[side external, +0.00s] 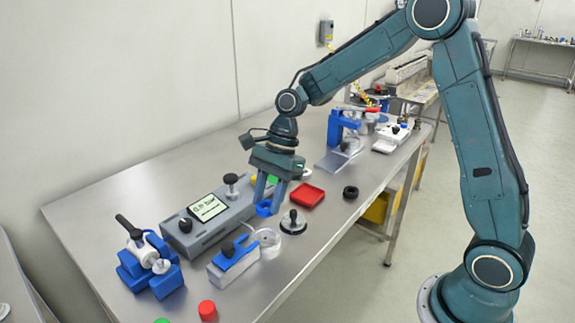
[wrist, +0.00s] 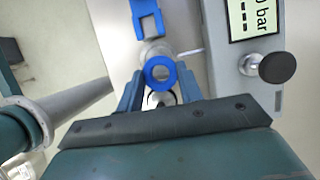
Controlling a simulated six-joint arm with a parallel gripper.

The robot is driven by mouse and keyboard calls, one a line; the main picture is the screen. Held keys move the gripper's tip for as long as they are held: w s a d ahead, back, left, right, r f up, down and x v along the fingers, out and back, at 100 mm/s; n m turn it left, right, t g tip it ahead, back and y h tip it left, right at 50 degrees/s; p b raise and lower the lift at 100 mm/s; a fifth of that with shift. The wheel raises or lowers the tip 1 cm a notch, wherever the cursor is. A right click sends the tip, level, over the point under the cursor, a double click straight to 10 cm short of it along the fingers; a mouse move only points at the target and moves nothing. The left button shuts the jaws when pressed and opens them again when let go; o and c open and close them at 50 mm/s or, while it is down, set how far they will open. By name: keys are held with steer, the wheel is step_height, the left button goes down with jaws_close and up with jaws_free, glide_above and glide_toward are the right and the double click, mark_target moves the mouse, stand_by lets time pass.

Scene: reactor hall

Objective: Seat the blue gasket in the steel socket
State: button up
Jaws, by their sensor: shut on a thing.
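The blue gasket (side external: 263,208) is a ring held between the fingers of my gripper (side external: 267,196), which is shut on it above the bench. In the wrist view the gasket (wrist: 160,85) sits between the fingertips, its hole facing the camera. The steel socket seems to be the short round metal cup (side external: 268,242) beside a blue clamp (side external: 234,258), nearer the camera than my gripper. In the wrist view a metal round part, likely this socket (wrist: 152,48), shows behind the gasket's upper edge, partly hidden. The gasket looks apart from the cup in the side view.
A grey gauge box (side external: 215,225) with knobs stands left of my gripper. A black-knobbed disc (side external: 293,222), a red tray (side external: 307,195) and a black ring (side external: 350,192) lie to the right. A blue valve (side external: 150,265) and red cap (side external: 207,310) are nearer. The bench's left end is clear.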

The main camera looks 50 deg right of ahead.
mark_target(263, 240)
steer(key=shift+s+a+f, duration=0.1)
steer(key=shift+s+a, duration=0.2)
steer(key=shift+a, duration=0.45)
steer(key=shift+f, duration=0.2)
steer(key=shift+f, duration=2.5)
steer(key=shift+f, duration=0.55)
stand_by(0.4)
steer(key=o, duration=1)
steer(key=shift+c, duration=1.2)
steer(key=shift+o, duration=0.3)
